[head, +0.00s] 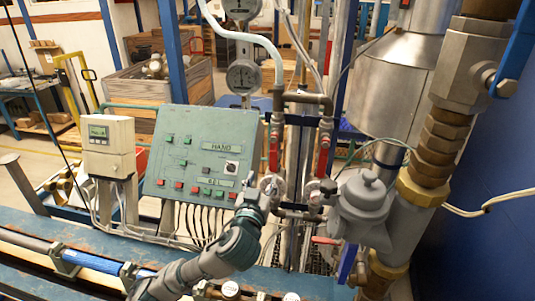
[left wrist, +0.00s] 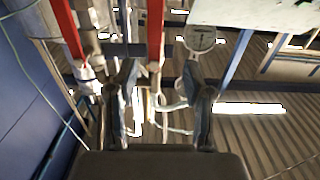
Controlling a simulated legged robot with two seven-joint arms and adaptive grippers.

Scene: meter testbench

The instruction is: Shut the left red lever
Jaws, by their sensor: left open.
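The left red lever (head: 274,148) hangs down along its pipe, right of the green control panel. The right red lever (head: 323,154) hangs parallel to it on the neighbouring pipe. In the left wrist view, which is turned upside down, the left lever (left wrist: 155,28) shows above the fingers and the right lever (left wrist: 66,28) shows farther left. My left gripper (head: 263,188) is just below the left lever's lower end. It also shows in the left wrist view (left wrist: 163,82), open, with nothing held between its fingers. Any contact with the lever cannot be told. My right gripper is out of view.
The green panel (head: 190,148) with buttons stands close left of my gripper. A grey meter box (head: 108,147) is farther left. A grey valve body (head: 364,205) and thick brass-fitted pipes (head: 428,160) crowd the right. A gauge (head: 243,77) sits above.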

